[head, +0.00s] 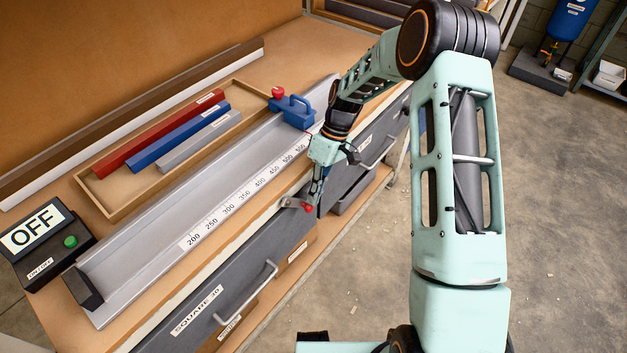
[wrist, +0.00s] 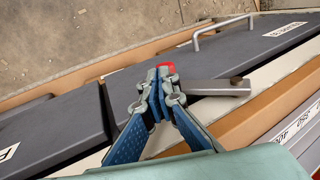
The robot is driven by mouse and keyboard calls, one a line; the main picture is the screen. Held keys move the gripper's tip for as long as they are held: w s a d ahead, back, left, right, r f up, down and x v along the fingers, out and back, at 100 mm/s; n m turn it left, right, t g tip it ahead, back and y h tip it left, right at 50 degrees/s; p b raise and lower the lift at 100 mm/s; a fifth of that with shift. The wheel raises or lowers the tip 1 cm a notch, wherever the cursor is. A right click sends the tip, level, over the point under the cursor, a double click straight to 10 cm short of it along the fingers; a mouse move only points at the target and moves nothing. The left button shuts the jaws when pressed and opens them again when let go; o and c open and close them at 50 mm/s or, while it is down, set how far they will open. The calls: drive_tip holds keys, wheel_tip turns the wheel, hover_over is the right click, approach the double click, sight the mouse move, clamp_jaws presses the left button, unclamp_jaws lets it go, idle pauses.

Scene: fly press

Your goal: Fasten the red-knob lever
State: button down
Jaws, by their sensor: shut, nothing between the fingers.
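The red-knob lever (head: 291,203) is a short flat grey bar with a red knob at its end, at the bench's front edge above the dark drawer. In the wrist view the bar (wrist: 215,87) extends right from the red knob (wrist: 167,67). My gripper (head: 314,204) points down beside the knob in the head view. In the wrist view its blue-padded fingers (wrist: 158,72) are closed with their tips right at the knob, partly covering it. Nothing is held between them. I cannot tell whether the tips touch the knob.
A grey channel with a number scale (head: 225,215) runs along the bench. A blue stop (head: 292,111) with another red knob sits at its far end. A tray (head: 95,202) holds red, blue and grey bars. A box reads OFF (head: 35,232). Drawer handles (head: 250,292) project in front.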

sight(310, 206)
drive_tip(key=shift+b+x, duration=1.05)
drive_tip(key=shift+x, duration=0.7)
drive_tip(key=shift+s+a, duration=0.15)
drive_tip(key=shift+s, duration=0.1)
drive_tip(key=shift+r, duration=0.1)
